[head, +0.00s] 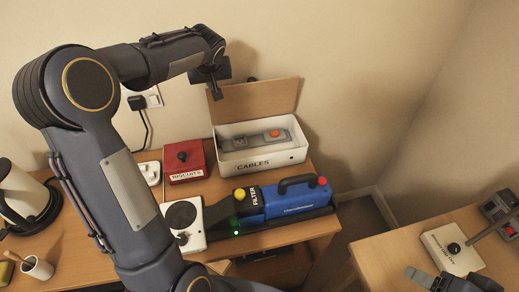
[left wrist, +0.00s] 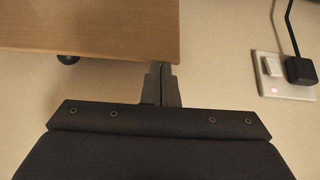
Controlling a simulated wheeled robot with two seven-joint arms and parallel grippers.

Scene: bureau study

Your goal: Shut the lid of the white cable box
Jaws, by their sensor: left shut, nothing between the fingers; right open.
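The white cable box (head: 262,158), labelled CABLES, stands at the back of the desk. Its wood-coloured lid (head: 262,98) is open and stands up along the box's rear edge. A grey object with an orange button (head: 274,133) lies inside. My left gripper (head: 215,90) is shut and empty at the lid's upper left corner. In the left wrist view, the shut fingers (left wrist: 162,85) are close beside the lid's edge (left wrist: 90,25); I cannot tell whether they touch. A dark knob shows at the lid's edge. My right gripper (head: 440,282) is open at the lower right, away from the box.
A red BISCUITS tin (head: 184,160) stands left of the box. A blue FILTER device (head: 285,201) lies in front of it. A wall socket (left wrist: 285,75) with a plug is on the wall.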

